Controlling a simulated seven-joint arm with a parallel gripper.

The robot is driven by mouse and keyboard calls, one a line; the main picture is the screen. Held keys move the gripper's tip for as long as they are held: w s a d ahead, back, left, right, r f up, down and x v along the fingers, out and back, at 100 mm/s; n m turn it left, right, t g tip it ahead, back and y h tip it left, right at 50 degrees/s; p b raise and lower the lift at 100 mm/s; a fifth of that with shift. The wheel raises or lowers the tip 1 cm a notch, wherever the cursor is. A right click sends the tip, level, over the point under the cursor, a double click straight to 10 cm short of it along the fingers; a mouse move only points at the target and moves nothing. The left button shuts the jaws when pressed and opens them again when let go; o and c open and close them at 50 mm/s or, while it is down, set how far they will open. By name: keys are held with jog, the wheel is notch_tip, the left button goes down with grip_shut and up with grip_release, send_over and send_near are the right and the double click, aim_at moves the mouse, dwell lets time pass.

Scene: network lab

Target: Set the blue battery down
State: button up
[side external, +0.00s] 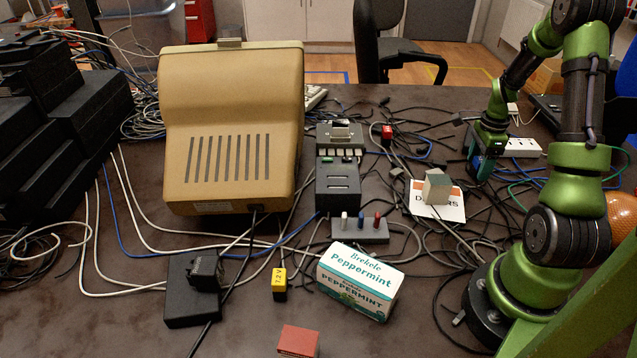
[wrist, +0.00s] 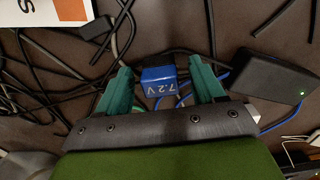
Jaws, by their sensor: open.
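The blue battery (wrist: 158,80), marked 7.2 V, lies between the two teal fingers of my gripper (wrist: 160,88) in the wrist view, with a gap on each side. The fingers are apart and not closed on it. In the side external view my gripper (side external: 480,160) points down low at the right, among cables. A small blue patch shows at its fingers there, too small to tell clearly.
A white lettered card (side external: 452,212) with a grey block (side external: 437,187) lies left of my gripper. A white power strip (side external: 522,148) is right of it. A black box (wrist: 272,82) and loose cables surround the battery. A yellow battery (side external: 279,284) stands nearer the front.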

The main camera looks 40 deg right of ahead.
aim_at(480, 159)
notch_tip(480, 159, up, 12)
jog(key=w+a+r+n+t, duration=0.1)
jog(key=w+a+r+n, duration=0.25)
jog(key=a, duration=0.25)
jog(key=w+a+r+n+t, duration=0.1)
jog(key=a+r+n, duration=0.15)
jog(key=a, duration=0.25)
jog(key=w+a+r+n+t, duration=0.1)
jog(key=w+a+r+n, duration=0.1)
jog(key=a+n, duration=0.3)
jog(key=s+a+r+n+t+y, duration=0.1)
jog(key=s+a+n+t, duration=0.1)
jog(key=a+n, duration=0.4)
jog(key=s+a+r+n+t+y, duration=0.1)
jog(key=a+n, duration=0.5)
jog(key=a, duration=0.7)
jog(key=s+t, duration=0.1)
jog(key=s, duration=0.1)
jog(key=shift+s+a+r, duration=0.3)
jog(key=shift+a+r, duration=0.05)
jog(key=shift+a, duration=0.05)
